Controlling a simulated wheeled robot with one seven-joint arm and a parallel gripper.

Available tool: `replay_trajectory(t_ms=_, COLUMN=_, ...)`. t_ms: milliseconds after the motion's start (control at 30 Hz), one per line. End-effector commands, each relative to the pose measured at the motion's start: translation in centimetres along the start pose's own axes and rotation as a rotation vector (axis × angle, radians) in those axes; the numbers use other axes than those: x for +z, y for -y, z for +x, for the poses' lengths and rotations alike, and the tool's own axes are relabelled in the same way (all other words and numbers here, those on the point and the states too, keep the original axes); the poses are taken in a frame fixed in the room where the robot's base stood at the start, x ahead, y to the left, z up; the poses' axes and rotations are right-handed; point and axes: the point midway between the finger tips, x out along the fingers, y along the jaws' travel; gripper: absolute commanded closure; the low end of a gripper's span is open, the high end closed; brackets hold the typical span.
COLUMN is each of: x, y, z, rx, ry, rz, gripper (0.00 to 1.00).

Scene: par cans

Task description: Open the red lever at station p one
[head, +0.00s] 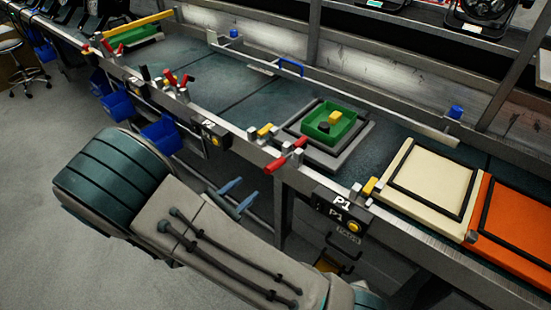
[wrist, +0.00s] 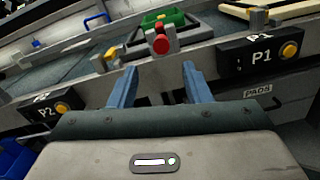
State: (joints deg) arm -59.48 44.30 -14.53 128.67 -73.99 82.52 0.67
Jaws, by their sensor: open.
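The red lever (head: 286,159) sits on the bench's front rail, just left of the P1 box (head: 342,212). It sticks out past the rail toward the aisle. In the wrist view the red lever (wrist: 161,45) shows its round end, in a grey bracket, with the P1 box (wrist: 262,55) to its right. My gripper (head: 236,193) is open and empty, left of and below the lever in the head view. In the wrist view its blue fingers (wrist: 157,70) stand either side of the lever's end, which appears beyond them, apart from them.
A green tray (head: 318,136) with small blocks sits on a grey plate behind the lever. The P2 box (head: 211,137) is farther left, with more red levers (head: 170,78) beyond. Cream (head: 415,185) and orange panels (head: 510,235) lie at right. Blue bins (head: 160,133) hang below the rail.

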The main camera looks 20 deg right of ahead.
Motion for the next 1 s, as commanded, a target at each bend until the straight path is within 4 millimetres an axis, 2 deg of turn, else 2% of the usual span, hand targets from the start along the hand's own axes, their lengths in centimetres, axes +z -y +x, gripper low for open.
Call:
replay_trajectory(t_ms=400, x=0.0, y=0.2, z=8.5, rx=-0.008, ry=0.001, rz=0.000, gripper=0.56)
replay_trajectory(t_ms=600, x=-0.1, y=0.2, z=11.5, rx=-0.007, ry=-0.001, rz=0.001, gripper=0.56)
replay_trajectory(t_ms=800, x=-0.1, y=0.2, z=12.8, rx=-0.006, ry=-0.001, rz=0.001, gripper=0.56)
replay_trajectory(t_ms=1000, x=-0.1, y=0.2, z=12.9, rx=-0.005, ry=-0.002, rz=0.001, gripper=0.56)
